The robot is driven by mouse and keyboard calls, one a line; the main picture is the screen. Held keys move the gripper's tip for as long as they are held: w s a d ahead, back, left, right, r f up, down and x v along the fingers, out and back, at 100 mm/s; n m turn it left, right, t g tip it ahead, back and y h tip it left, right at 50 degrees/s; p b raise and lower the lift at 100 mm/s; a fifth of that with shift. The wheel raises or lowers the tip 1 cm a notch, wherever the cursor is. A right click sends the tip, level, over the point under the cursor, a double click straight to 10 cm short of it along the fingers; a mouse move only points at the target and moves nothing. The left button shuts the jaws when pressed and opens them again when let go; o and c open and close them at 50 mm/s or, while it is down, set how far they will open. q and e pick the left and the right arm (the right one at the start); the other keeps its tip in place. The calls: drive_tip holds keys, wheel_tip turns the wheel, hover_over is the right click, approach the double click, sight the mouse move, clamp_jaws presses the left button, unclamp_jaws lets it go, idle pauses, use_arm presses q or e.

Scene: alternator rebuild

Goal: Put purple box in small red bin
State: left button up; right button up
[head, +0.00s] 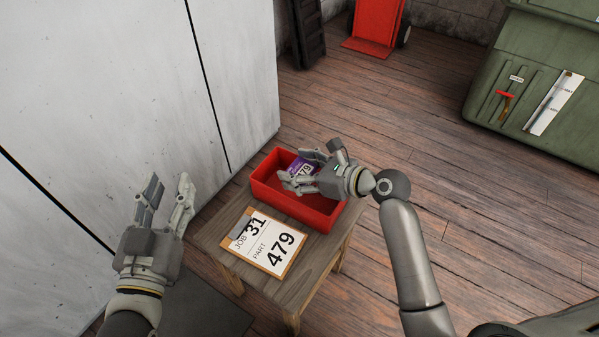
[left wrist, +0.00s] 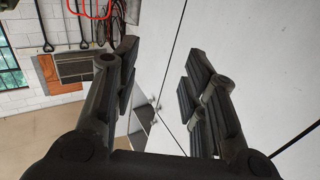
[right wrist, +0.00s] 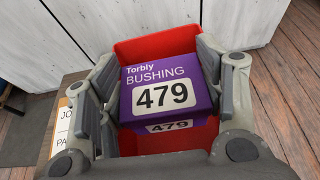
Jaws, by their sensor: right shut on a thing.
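The purple box (right wrist: 165,82), labelled "Torbly BUSHING 479", is between the fingers of my right gripper (right wrist: 158,95), which is shut on it. In the head view the purple box (head: 302,168) shows partly behind my right gripper (head: 295,180), over the small red bin (head: 322,218). The red bin (right wrist: 150,50) also surrounds the box in the right wrist view. I cannot tell whether the box touches the bin floor. My left gripper (head: 166,197) is open and empty, left of the stool; its spread fingers also show in the left wrist view (left wrist: 158,90).
The bin stands on a small wooden stool (head: 213,229) with a job card (head: 264,243) reading "JOB 31 PART 479" in front of it. A white cabinet (head: 110,90) stands close on the left. A green machine (head: 530,90) is at far right. Wooden floor between is clear.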

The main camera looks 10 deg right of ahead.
use_arm(q)
drive_tip(key=shift+d+r+t, duration=0.1)
drive_tip(key=shift+r+t, duration=0.4)
drive_tip(key=shift+r, duration=0.3)
use_arm(e)
drive_tip(key=shift+f, duration=0.2)
use_arm(q)
drive_tip(key=shift+f, duration=0.15)
use_arm(e)
drive_tip(key=shift+f, duration=0.1)
drive_tip(key=shift+f, duration=0.3)
drive_tip(key=shift+f+p, duration=0.2)
drive_tip(key=shift+p, duration=0.1)
drive_tip(key=o, duration=0.7)
use_arm(q)
drive_tip(key=f, duration=0.1)
drive_tip(key=f+g, duration=0.1)
drive_tip(key=shift+s+a+f+g, duration=0.1)
drive_tip(key=shift+a+f+g, duration=0.1)
drive_tip(key=shift+f+g, duration=0.15)
use_arm(e)
drive_tip(key=shift+o, duration=0.2)
use_arm(q)
drive_tip(key=shift+r, duration=0.1)
